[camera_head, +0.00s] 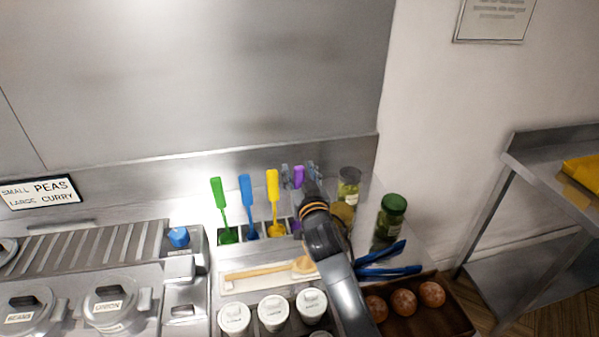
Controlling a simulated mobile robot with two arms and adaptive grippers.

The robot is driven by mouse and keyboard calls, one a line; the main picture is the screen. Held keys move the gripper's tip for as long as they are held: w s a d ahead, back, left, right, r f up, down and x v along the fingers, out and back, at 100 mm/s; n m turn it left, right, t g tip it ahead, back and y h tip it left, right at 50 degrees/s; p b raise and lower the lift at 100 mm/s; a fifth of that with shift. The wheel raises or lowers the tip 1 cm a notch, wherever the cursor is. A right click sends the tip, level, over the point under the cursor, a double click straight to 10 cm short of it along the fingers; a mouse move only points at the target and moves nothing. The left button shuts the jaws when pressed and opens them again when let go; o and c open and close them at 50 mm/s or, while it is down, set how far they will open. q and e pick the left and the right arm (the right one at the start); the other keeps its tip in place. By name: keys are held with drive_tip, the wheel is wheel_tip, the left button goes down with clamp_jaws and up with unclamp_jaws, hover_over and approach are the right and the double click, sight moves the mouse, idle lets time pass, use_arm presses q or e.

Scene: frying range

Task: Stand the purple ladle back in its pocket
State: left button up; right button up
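The purple ladle (298,177) stands roughly upright at the right end of the row of utensils, its handle top showing between the fingers of my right gripper (299,172). A little purple also shows lower down beside my wrist. The fingers lie on both sides of the handle; whether they press on it is too small to tell. My arm hides most of the ladle's lower part and its pocket, so I cannot tell how deep it sits. The pocketed rack (262,233) is partly visible. My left gripper is not in view.
Green (221,205), blue (248,203) and yellow (274,198) utensils stand left of the purple one. Jars (390,217) stand to the right, near blue-handled tongs (390,265). White lidded tubs (273,311) and a brown tray (455,318) lie in front. A steel wall rises behind.

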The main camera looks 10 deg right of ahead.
drive_tip(key=shift+r, duration=0.15)
drive_tip(key=s+b, duration=0.2)
drive_tip(key=s, duration=1)
drive_tip(key=shift+b, duration=0.3)
